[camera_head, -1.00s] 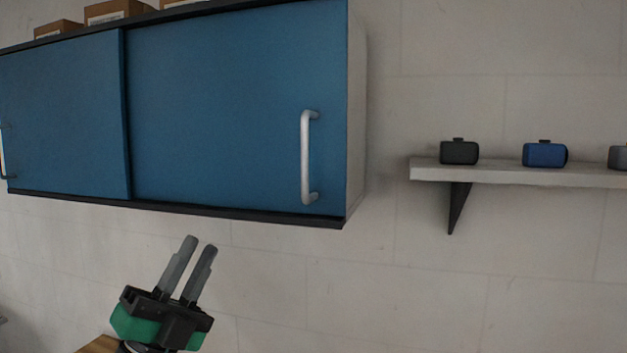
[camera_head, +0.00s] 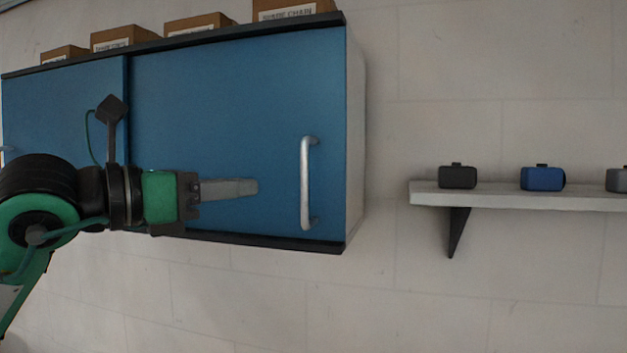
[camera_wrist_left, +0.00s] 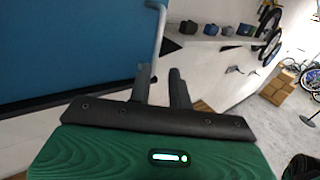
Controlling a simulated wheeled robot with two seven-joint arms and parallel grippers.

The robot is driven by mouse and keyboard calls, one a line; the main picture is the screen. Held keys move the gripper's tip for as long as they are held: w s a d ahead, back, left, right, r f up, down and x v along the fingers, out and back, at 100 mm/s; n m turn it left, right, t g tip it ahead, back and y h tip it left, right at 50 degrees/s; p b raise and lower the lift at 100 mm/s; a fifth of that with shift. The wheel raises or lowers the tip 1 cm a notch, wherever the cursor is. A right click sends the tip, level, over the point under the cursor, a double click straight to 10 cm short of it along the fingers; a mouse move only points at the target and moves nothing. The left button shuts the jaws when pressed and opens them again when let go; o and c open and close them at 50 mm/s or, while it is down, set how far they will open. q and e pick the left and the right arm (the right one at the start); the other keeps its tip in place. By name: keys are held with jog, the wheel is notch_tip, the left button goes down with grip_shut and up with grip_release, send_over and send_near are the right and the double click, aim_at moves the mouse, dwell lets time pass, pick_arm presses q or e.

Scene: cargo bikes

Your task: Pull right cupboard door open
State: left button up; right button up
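The right cupboard door (camera_head: 225,100) is a blue panel on the wall cupboard, beside the left blue door (camera_head: 60,110). It looks shut. Its pale vertical bar handle (camera_head: 306,185) is near the right edge; the handle also shows in the left wrist view (camera_wrist_left: 158,35), just beyond the fingers. My left gripper (camera_head: 256,187) points right in front of the door, its tips a short way left of the handle in the head view. In the left wrist view the gripper (camera_wrist_left: 160,75) has a narrow gap between its fingers, with nothing clearly held. My right gripper is out of view.
Cardboard boxes (camera_head: 200,23) stand on top of the cupboard. A wall shelf (camera_head: 520,198) to the right carries a black case (camera_head: 457,177), a blue case (camera_head: 542,178) and a grey one. The wall between cupboard and shelf is bare.

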aim_at(314, 180)
pick_arm(q)
jog(key=p+x, duration=0.2)
jog(key=x, duration=0.2)
jog(key=p+x, duration=0.3)
jog(key=x, duration=0.1)
jog(key=p+x, duration=0.2)
jog(key=x, duration=0.2)
jog(key=shift+w+r, duration=0.25)
jog(key=shift+w, duration=0.15)
jog(key=shift+w+d+f+p, duration=0.2)
jog(key=shift+w+d+p, duration=0.2)
jog(key=shift+d, duration=0.15)
jog(key=shift+c, duration=0.2)
grip_shut()
